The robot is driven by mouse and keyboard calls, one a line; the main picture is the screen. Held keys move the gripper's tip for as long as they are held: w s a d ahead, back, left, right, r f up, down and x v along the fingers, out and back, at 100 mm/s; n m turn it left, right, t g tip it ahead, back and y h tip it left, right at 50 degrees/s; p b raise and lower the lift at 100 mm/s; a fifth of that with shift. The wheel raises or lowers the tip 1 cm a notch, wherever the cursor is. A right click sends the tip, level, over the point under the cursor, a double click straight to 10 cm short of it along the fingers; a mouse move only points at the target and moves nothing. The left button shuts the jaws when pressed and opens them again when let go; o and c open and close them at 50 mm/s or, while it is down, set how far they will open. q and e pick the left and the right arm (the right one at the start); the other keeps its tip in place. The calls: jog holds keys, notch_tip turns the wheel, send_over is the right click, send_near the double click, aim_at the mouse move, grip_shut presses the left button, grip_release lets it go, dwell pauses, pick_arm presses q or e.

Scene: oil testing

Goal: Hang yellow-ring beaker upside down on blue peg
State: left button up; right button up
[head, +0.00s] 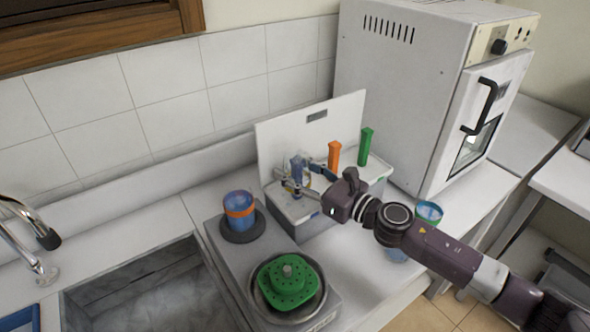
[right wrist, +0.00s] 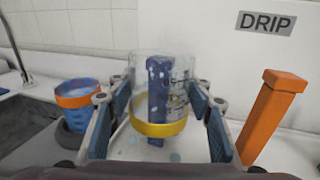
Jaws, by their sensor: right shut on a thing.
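The clear yellow-ring beaker (right wrist: 180,84) is held between the two fingers of my right gripper (right wrist: 160,115), with its yellow ring (right wrist: 158,129) at the lower end. The blue peg (right wrist: 157,80) shows through the glass, and its foot shows below the ring. The beaker appears to be around the peg, upside down and roughly upright. In the head view, my right gripper (head: 306,186) is shut on the beaker at the blue peg (head: 296,166) on the drip rack (head: 318,208). The beaker is small and partly hidden there. My left gripper is not in view.
An orange peg (head: 334,155) and a green peg (head: 365,147) stand right of the blue one. A blue, orange-ringed beaker (head: 239,212) stands to the left, behind a green holed piece (head: 288,283). Another beaker (head: 429,212) is beyond my right arm. A sink (head: 150,285) lies left.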

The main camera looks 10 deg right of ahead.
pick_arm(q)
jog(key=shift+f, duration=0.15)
pick_arm(e)
jog(key=shift+f, duration=0.2)
jog(key=o, duration=1.2)
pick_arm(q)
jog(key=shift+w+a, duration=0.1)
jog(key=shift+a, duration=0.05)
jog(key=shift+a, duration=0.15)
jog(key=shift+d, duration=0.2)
pick_arm(e)
jog(key=v, duration=1.2)
